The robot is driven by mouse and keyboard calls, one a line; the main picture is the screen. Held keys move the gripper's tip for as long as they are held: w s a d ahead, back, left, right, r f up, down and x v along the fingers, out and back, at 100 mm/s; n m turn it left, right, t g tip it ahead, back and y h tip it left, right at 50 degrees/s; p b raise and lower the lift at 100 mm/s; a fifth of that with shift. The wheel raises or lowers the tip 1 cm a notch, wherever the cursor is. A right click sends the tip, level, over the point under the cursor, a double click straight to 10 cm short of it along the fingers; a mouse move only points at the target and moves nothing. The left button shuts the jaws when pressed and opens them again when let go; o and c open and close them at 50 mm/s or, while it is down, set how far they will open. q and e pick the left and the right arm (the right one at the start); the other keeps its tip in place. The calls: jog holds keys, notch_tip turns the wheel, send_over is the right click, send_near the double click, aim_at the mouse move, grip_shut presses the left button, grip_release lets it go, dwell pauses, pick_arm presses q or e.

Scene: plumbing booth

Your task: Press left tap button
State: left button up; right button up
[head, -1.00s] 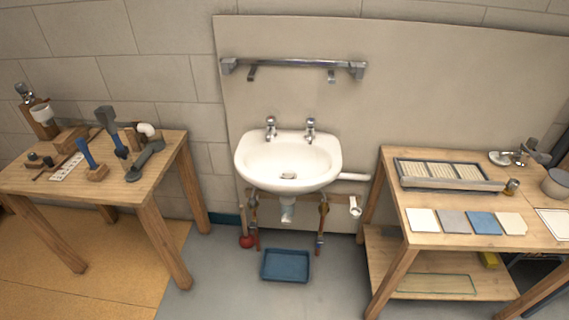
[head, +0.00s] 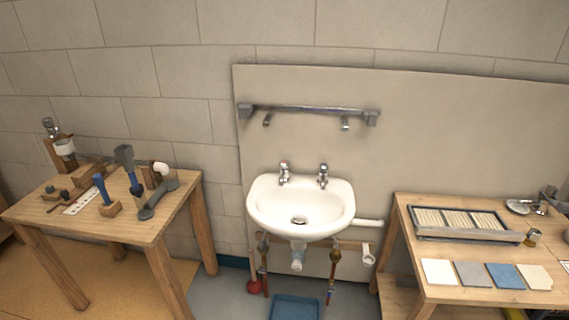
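The left tap (head: 284,173) is a small chrome pillar tap at the back left of the white sink (head: 262,217). A matching right tap (head: 323,175) stands beside it. The sink is fixed to a beige wall panel, with pipes and a trap below it. The button on top of the left tap is too small to make out clearly. Neither of my grippers shows in the head view.
A wooden table with tools (head: 150,226) stands on the left. A wooden workbench (head: 405,215) with tiles and a tray is on the right. A blue tray (head: 295,308) lies on the floor under the sink. The grey floor in front is partly clear.

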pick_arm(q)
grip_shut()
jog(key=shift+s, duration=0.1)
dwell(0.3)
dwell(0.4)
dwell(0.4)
